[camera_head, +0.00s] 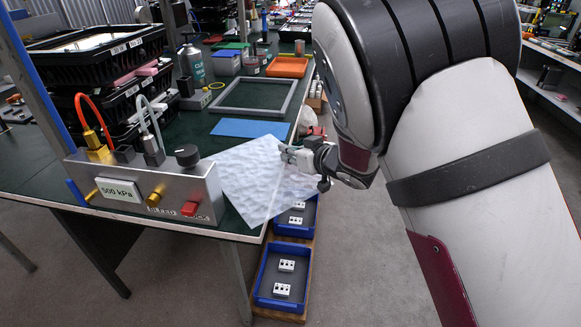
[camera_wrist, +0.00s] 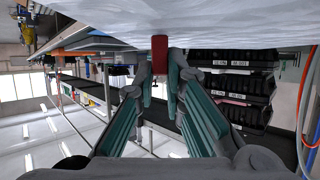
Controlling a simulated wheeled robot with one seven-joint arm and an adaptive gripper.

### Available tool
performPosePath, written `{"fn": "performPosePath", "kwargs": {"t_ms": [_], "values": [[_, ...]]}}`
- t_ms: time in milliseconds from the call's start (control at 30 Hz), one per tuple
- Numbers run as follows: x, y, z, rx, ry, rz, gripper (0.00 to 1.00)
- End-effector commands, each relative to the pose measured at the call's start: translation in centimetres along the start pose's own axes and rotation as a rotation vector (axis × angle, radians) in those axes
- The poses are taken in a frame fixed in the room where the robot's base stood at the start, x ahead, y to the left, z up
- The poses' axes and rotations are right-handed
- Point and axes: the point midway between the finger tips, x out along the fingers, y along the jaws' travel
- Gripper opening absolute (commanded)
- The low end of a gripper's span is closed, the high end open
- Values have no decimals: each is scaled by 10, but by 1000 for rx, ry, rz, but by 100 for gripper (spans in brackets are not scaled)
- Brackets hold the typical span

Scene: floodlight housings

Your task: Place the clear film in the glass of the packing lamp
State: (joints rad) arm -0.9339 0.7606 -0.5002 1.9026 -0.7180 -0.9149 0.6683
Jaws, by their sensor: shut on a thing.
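A whitish, translucent, wrinkled sheet, which looks like the clear film (camera_head: 257,178), hangs tilted from my gripper (camera_head: 290,156) at the table's front right corner. My gripper is shut on its right edge. In the wrist view the film (camera_wrist: 120,22) fills the top, and a small red block (camera_wrist: 159,50) shows between the fingertips; I cannot tell what it belongs to. Black lamp housings (camera_head: 95,62) are stacked at the left, the top one with a pale pane (camera_head: 85,42). The stack also shows in the wrist view (camera_wrist: 237,85). I cannot tell which housing is the packing lamp.
A metal test box (camera_head: 150,190) with a red and a grey hose stands at the front left, beside the film. A blue sheet (camera_head: 248,128), a grey frame (camera_head: 255,110) and an orange tray (camera_head: 288,67) lie behind. Blue bins (camera_head: 284,305) with white parts sit below the table edge.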

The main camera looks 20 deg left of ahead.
Motion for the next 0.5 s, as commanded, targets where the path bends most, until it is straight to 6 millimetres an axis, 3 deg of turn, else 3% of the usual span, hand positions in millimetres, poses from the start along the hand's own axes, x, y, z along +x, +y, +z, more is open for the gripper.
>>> {"fn": "performPosePath", "kwargs": {"t_ms": [333,500], "values": [[16,0,39,-1,-3,-1,0],[17,0,41,-1,1,1,0]]}}
